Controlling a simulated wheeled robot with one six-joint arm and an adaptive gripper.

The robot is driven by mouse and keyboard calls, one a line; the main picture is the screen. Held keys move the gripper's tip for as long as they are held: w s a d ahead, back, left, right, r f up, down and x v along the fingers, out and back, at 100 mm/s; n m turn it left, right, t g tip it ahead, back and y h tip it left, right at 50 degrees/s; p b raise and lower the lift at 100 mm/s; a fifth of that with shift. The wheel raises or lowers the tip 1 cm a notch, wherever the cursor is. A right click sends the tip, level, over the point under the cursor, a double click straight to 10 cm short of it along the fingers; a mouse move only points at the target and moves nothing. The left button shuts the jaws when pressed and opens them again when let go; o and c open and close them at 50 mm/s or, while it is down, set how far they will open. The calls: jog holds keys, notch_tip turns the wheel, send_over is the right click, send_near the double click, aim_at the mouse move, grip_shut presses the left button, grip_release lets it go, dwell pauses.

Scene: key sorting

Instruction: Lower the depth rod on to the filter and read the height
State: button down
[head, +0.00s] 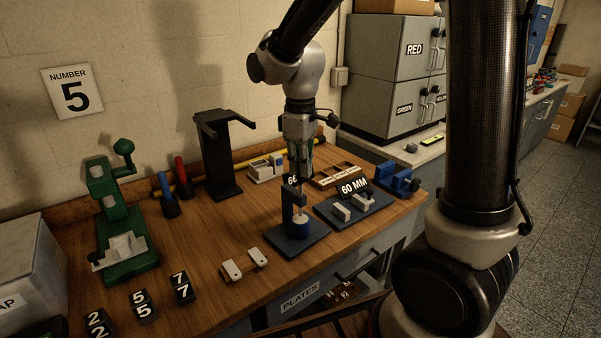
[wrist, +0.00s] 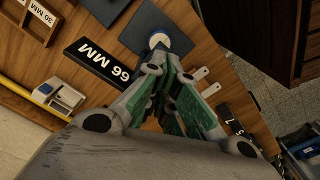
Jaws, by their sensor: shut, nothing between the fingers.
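The depth gauge stand (head: 290,240) has a dark blue base with an upright post and short arm. The filter, a white round piece with a blue rim (head: 300,226), sits on that base; it also shows in the wrist view (wrist: 158,41).
Two white tags (head: 243,264) lie in front. A green press (head: 122,225), black stand (head: 218,155) and numbered blocks (head: 143,305) occupy the left. Bare wood shows between them.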

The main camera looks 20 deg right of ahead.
jog(key=shift+f, duration=0.55)
dwell(0.4)
dwell(0.4)
jog(key=shift+r, duration=3.5)
jog(key=shift+s+d+f+m, duration=0.1)
jog(key=shift+s+f+m, duration=0.15)
jog(key=shift+m, duration=0.35)
jog(key=s+d+r+m+t, duration=0.2)
jog(key=s+d+m, duration=0.2)
jog(key=s+d, duration=0.3)
jog(key=s+d+r+m+t, duration=0.2)
jog(key=s+d, duration=0.5)
jog(key=s, duration=0.4)
jog(key=shift+s+d+r+m, duration=0.3)
jog(key=shift+r+m, duration=0.35)
jog(key=shift+m, duration=0.55)
